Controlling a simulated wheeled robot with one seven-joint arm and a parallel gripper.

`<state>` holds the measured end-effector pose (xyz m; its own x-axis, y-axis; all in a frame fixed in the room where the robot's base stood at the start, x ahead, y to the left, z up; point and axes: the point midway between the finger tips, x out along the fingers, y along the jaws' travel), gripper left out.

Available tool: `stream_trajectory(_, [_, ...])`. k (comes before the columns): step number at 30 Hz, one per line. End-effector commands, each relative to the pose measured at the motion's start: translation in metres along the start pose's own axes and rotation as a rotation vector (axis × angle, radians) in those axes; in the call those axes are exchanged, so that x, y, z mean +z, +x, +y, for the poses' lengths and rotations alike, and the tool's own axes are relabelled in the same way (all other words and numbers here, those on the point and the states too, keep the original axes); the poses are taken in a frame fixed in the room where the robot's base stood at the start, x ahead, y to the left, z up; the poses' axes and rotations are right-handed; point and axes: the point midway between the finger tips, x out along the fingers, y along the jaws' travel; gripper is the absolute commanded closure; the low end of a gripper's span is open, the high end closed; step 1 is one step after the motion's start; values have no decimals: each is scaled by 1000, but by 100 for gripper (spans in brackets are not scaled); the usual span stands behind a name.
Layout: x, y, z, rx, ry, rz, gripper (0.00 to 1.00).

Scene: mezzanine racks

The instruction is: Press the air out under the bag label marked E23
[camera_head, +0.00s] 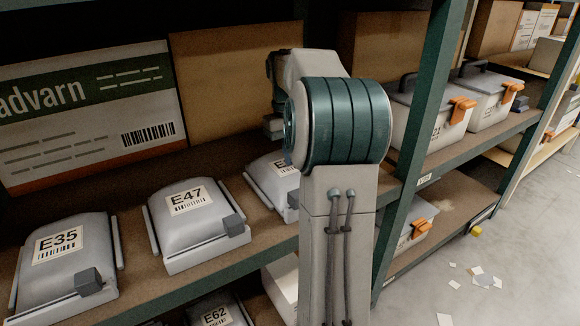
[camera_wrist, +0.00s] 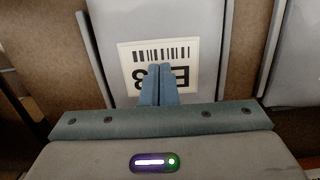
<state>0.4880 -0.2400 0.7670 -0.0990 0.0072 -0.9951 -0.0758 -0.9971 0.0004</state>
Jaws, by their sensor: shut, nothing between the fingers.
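The wrist view shows a grey bag (camera_wrist: 200,18) with a white label (camera_wrist: 128,57), seen upside down. An E and a 3 can be made out on the label; the middle character is hidden behind my fingers. My gripper (camera_wrist: 160,68) is shut, with its blue fingertips over the middle of the label, just below the barcode. I cannot tell whether they touch it. In the head view a bag (camera_head: 262,181), partly behind my arm, shows a label (camera_head: 284,166) starting with E; the rest is hidden.
Bags marked E47 (camera_head: 188,215) and E35 (camera_head: 62,252) lie in trays to the left on the same shelf. A bag marked E62 (camera_head: 213,315) is below. A green rack post (camera_head: 420,120) and lidded bins (camera_head: 432,112) stand right of my arm. Cartons (camera_head: 90,115) stand behind.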

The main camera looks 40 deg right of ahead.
Motion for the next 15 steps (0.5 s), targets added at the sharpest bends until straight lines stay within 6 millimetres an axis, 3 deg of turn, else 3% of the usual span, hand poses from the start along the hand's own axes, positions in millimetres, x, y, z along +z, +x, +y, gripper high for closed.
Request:
stream_trajectory(11, [-4, 42, -1, -2, -2, -3, 100])
stream_trajectory(15, [-4, 37, -1, -2, -2, -3, 100])
